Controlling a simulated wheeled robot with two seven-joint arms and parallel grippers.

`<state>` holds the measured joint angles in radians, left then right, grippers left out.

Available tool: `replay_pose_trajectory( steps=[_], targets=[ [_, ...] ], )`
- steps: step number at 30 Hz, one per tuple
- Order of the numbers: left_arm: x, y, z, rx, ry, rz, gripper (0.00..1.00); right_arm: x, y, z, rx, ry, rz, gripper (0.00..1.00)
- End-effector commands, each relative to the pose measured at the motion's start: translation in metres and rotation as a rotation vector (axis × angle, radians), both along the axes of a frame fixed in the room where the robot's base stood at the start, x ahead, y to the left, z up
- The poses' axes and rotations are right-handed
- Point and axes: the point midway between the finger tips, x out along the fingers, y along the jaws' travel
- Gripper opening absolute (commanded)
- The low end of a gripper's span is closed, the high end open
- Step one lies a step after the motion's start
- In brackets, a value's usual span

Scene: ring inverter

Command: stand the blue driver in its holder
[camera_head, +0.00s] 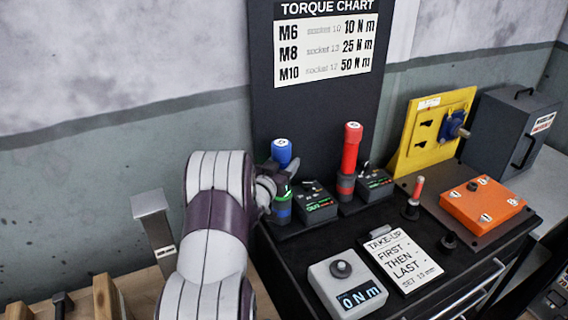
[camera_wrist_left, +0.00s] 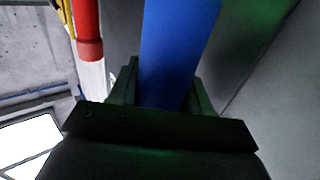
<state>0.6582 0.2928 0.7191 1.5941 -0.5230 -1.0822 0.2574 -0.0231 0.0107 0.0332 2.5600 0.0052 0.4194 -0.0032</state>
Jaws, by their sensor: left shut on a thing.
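The blue driver (camera_head: 281,150) stands upright at the left end of the black bench, its blue top showing above my left gripper (camera_head: 273,182). My left gripper is shut on it; in the left wrist view the blue shaft (camera_wrist_left: 178,50) runs between the two fingers (camera_wrist_left: 165,92). Below the fingers is the holder (camera_head: 282,212), a dark cup with a blue band, directly in line with the driver. The fingers hide part of the join, so I cannot tell how deep the driver sits. My right gripper is not in view.
A red driver (camera_head: 351,148) stands in its own holder to the right; it also shows in the left wrist view (camera_wrist_left: 88,30). Small display boxes (camera_head: 316,203) sit beside the holders. A grey torque tester (camera_head: 345,283), clipboard (camera_head: 403,262) and orange box (camera_head: 482,204) occupy the bench.

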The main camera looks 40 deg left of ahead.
Motion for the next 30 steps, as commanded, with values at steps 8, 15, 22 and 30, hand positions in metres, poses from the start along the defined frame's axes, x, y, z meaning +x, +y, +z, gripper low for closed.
replay_pose_trajectory(
  steps=[8,15,22,30],
  targets=[
    [0.0,0.0,0.0,0.003,-0.005,0.0,0.09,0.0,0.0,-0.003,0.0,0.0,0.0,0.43],
    [0.0,0.0,-0.002,0.002,-0.005,0.0,0.61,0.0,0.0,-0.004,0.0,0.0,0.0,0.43],
    [0.0,0.0,-0.003,0.001,-0.002,0.0,0.78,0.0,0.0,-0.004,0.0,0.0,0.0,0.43],
    [0.0,0.0,0.021,0.0,0.001,0.0,0.78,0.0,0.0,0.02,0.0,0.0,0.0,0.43]
  ],
)
